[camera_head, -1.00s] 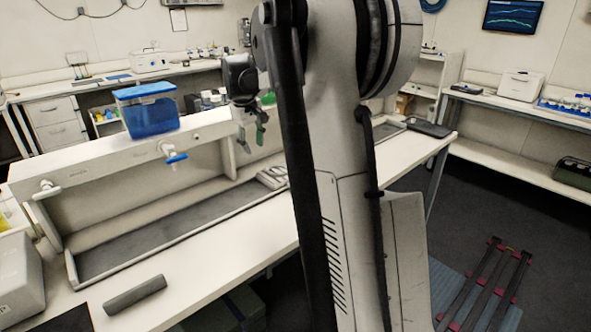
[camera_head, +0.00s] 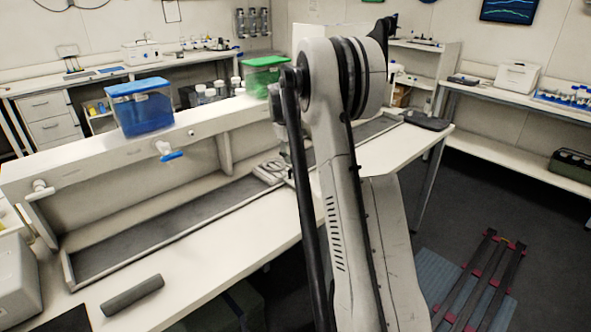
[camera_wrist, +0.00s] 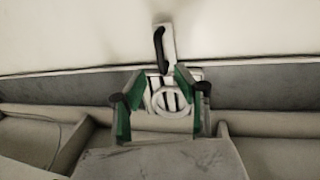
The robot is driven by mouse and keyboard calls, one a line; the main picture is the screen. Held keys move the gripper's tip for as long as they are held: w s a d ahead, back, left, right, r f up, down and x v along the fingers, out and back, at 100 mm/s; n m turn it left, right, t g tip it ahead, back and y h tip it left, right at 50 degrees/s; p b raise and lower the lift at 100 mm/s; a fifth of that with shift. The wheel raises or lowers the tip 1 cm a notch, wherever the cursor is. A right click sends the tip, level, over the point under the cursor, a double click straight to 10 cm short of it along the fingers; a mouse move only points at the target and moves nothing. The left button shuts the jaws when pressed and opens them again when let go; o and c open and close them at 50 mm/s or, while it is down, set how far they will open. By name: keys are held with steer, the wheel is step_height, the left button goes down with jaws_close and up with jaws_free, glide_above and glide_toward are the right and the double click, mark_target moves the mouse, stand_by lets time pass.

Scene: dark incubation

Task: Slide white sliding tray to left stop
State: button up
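The white sliding tray (camera_head: 272,171) sits on the long grey channel (camera_head: 165,222) of the bench, just left of my arm. The wrist view shows the tray (camera_wrist: 173,113) with a round ring and dark slots, and a white tab with a black handle (camera_wrist: 160,48) extending from it toward the top. My gripper (camera_wrist: 160,82) is open, with its green-padded fingers on either side of the tray in that view. No grasp shows; whether the fingers touch the tray is unclear. In the head view my arm hides the fingers.
A raised white shelf runs behind the channel, carrying a blue tank (camera_head: 142,107), small bottles and a green-lidded box (camera_head: 266,76). A tap with a blue handle (camera_head: 171,156) projects from it. A grey cylinder (camera_head: 132,296) lies in front. The channel left of the tray is clear.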

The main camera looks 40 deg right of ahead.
mark_target(295, 172)
steer(key=f, duration=0.3)
steer(key=d+f, duration=0.1)
steer(key=f, duration=0.2)
steer(key=shift+d+f+p, duration=0.15)
steer(key=shift+f+p, duration=0.15)
steer(key=shift+c, duration=0.4)
jaws_close()
